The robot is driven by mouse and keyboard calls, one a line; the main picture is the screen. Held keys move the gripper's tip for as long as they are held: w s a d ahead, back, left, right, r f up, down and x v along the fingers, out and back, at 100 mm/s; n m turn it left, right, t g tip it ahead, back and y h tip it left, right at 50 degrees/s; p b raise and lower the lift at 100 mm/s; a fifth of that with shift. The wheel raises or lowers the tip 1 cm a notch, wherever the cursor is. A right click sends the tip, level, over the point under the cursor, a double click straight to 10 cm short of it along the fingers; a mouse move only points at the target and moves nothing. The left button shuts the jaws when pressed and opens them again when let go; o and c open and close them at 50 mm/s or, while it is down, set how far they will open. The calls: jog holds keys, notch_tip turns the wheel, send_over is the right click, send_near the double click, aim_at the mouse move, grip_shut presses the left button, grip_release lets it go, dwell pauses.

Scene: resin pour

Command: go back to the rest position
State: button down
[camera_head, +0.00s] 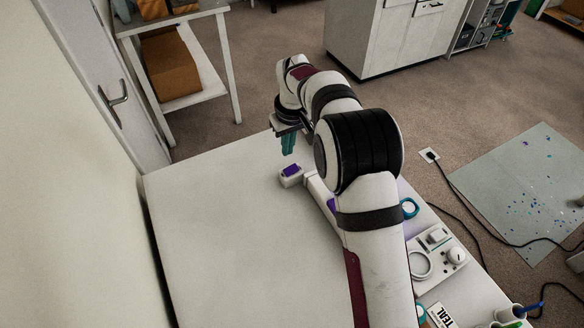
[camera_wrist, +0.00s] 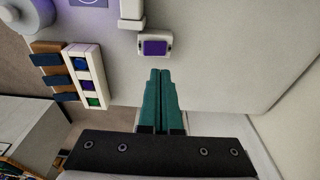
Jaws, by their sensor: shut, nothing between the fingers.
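My gripper (camera_head: 288,146) hangs over the white table (camera_head: 230,240), near its far edge in the head view. Its two teal fingers are pressed together in the wrist view (camera_wrist: 165,74), with nothing between them. A small white block with a purple top (camera_head: 291,171) stands on the table just below the fingertips in the head view. In the wrist view this purple-topped block (camera_wrist: 155,47) lies just beyond the fingertips, apart from them. My arm hides part of the table's right side in the head view.
A white rack with coloured squares (camera_wrist: 88,77) shows in the wrist view. A white tray with round parts (camera_head: 440,258) and a TEAL label (camera_head: 441,315) lie right of my arm. The table's left half is clear. A wall borders the left.

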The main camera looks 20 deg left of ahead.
jog(key=shift+r, duration=0.15)
jog(key=s+d+r+m, duration=0.4)
jog(key=s+d+r, duration=0.2)
jog(key=d, duration=0.2)
jog(key=s+d+r+m, duration=0.3)
jog(key=s+d+r, duration=0.3)
jog(key=s+d, duration=0.15)
jog(key=s+d+f+m, duration=0.1)
jog(key=s+d+m, duration=0.2)
jog(key=s, duration=0.7)
jog(key=s+d+f+m+g, duration=0.1)
jog(key=s+d+m, duration=0.3)
jog(key=s, duration=0.6)
jog(key=shift+s+d+f+m+y, duration=0.2)
jog(key=shift+d+m+y, duration=0.1)
jog(key=shift+d, duration=0.4)
